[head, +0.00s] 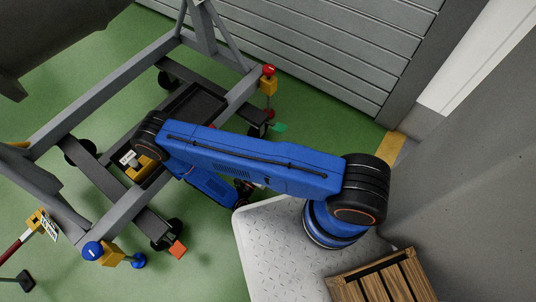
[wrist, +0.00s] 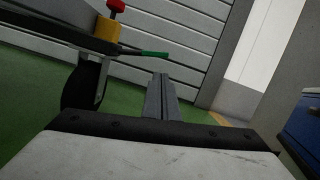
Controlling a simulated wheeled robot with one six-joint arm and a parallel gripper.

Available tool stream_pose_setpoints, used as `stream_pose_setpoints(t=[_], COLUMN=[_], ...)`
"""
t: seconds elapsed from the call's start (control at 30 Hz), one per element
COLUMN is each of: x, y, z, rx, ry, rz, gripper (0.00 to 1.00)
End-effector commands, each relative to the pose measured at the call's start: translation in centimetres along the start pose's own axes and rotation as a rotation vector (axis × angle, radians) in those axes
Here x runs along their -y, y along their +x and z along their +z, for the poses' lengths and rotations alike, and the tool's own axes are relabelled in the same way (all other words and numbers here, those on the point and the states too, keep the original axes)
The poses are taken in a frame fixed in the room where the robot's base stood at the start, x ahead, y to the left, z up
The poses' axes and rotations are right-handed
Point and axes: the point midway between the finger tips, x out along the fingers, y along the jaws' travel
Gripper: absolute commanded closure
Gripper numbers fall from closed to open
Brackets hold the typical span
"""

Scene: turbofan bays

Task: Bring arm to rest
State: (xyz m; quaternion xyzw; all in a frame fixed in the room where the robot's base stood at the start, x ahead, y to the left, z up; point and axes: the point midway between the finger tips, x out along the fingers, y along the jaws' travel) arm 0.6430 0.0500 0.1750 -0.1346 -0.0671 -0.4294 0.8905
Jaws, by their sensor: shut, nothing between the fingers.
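My blue arm stretches left from its round mount across the head view, bent so that a lower link folds back beneath it. My gripper (wrist: 160,82) shows in the wrist view with its two dark fingers together and nothing between them. It points toward the grey slatted wall, apart from the cart's parts. In the head view the gripper is mostly hidden by the arm, near the edge of the light tread-plate deck.
A grey wheeled frame (head: 104,88) stands on the green floor at left, with a dark tray (head: 193,108). A red-knobbed yellow post (head: 269,84) and green pedal (head: 279,127) are at its corner; they also show in the wrist view. A wooden crate (head: 383,284) sits at lower right.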

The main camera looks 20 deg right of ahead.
Motion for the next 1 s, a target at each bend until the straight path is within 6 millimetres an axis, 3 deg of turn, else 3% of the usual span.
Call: stream_pose_setpoints(t=[0.47, 1.0], x=[-0.1, -0.2], y=[0.3, 5.2], z=[0.6, 11.3], rx=[-0.008, -0.159], ry=[0.009, 0.174], rz=[-0.019, -0.363], gripper=[1.0, 1.0])
